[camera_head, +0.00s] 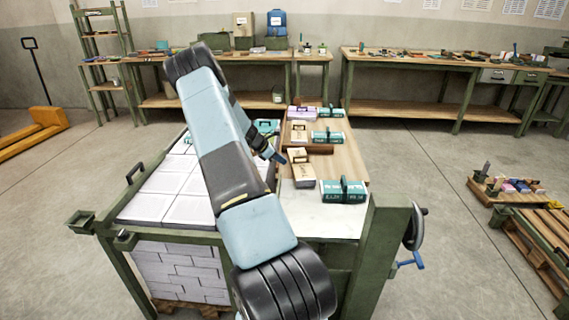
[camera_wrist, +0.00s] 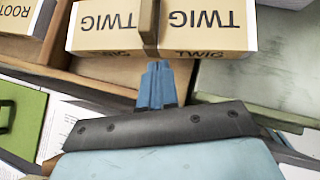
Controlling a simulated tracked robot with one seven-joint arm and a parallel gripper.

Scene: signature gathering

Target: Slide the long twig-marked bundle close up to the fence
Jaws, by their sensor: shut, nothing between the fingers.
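In the wrist view, the long tan bundle (camera_wrist: 205,38) with TWIG printed on it lies across the top, with a dark band around its middle. My gripper (camera_wrist: 158,72) has its blue fingers shut and empty, with the tips just below the bundle's near side by the band; I cannot tell if they touch it. In the head view, my gripper (camera_head: 281,159) is low over the bench beside tan bundles (camera_head: 303,176); their print is too small to read there. A low reddish-brown wooden strip (camera_head: 320,149) crosses the board; I cannot tell whether it is the fence.
A ROOT-marked bundle (camera_wrist: 22,18) lies left of the twig bundle, and a green object (camera_wrist: 22,118) is at lower left. In the head view, a teal bundle (camera_head: 344,191) stands at the front right and another (camera_head: 327,137) farther back. Paper stacks (camera_head: 170,183) fill the bench's left.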

